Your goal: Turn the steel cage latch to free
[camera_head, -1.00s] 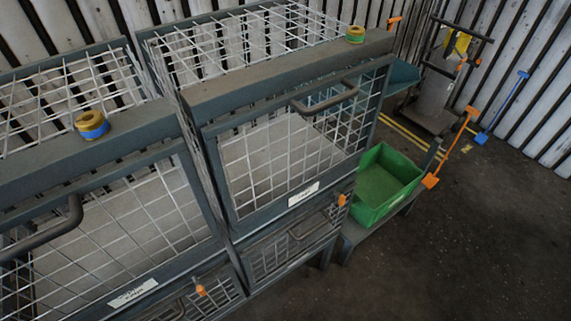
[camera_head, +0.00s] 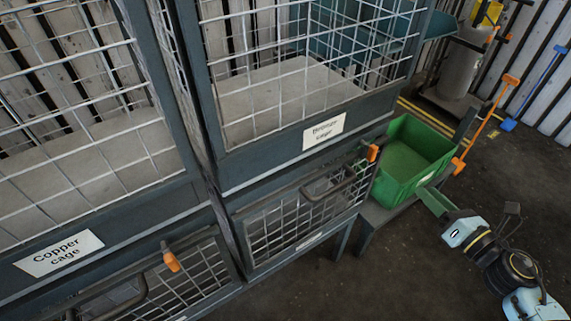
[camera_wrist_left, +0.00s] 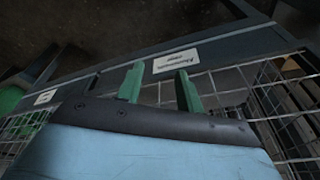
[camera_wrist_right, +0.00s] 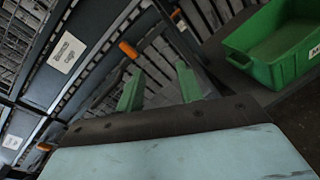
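Two orange latches show in the head view. One latch (camera_head: 372,152) is at the upper right of the lower right cage door (camera_head: 300,215). The other latch (camera_head: 171,260) is on the lower left cage door (camera_head: 190,285). I cannot read a label saying steel. My right gripper (camera_head: 430,198) is right of the lower right door, in front of the green bin; its fingers (camera_wrist_right: 158,88) are apart and empty, with an orange latch (camera_wrist_right: 128,48) beyond them. My left gripper (camera_wrist_left: 160,85) shows only in its wrist view, fingers apart and empty, near a cage label (camera_wrist_left: 176,60).
A green bin (camera_head: 398,190) stands on a low shelf beside the cages. The upper cages carry labels, one reading Copper cage (camera_head: 60,253). Bar handles (camera_head: 330,190) stick out from the lower doors. Open dark floor lies at the front right.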

